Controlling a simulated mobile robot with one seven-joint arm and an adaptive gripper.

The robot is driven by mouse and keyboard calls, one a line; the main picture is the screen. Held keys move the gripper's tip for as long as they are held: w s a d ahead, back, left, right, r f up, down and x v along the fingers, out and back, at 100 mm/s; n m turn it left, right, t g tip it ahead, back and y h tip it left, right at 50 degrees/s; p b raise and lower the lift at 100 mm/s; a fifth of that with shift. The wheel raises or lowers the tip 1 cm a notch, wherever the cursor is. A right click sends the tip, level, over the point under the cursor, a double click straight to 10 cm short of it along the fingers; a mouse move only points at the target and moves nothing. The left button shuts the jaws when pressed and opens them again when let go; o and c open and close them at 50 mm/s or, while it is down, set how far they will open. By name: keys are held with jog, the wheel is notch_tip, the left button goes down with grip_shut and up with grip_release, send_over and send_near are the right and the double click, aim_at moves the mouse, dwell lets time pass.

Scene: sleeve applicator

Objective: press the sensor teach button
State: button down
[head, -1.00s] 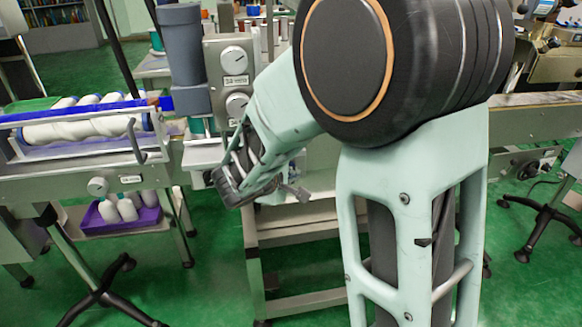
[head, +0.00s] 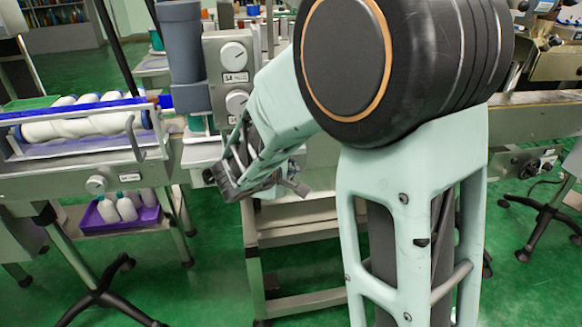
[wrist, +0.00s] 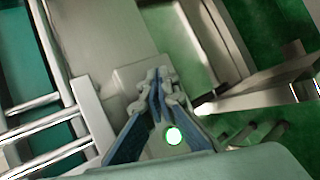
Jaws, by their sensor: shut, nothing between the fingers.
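My gripper (wrist: 158,75) is shut and empty, its fingertips together over or against a pale grey block (wrist: 128,84) in the wrist view. I cannot tell whether the tips touch it. No sensor teach button can be made out for certain.
A grey control box (head: 232,70) with two knobs stands just behind my arm. A railed tray of white rolls (head: 80,128) is at the left, with a purple bin (head: 120,212) of white bottles below. Green floor (head: 200,285) is open in front.

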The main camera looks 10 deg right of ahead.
jog(key=shift+w, duration=0.4)
dwell(0.7)
jog(key=shift+s, duration=0.1)
jog(key=shift+s+b, duration=0.65)
jog(key=shift+s, duration=0.1)
jog(key=shift+s+b, duration=0.75)
jog(key=shift+s, duration=1.75)
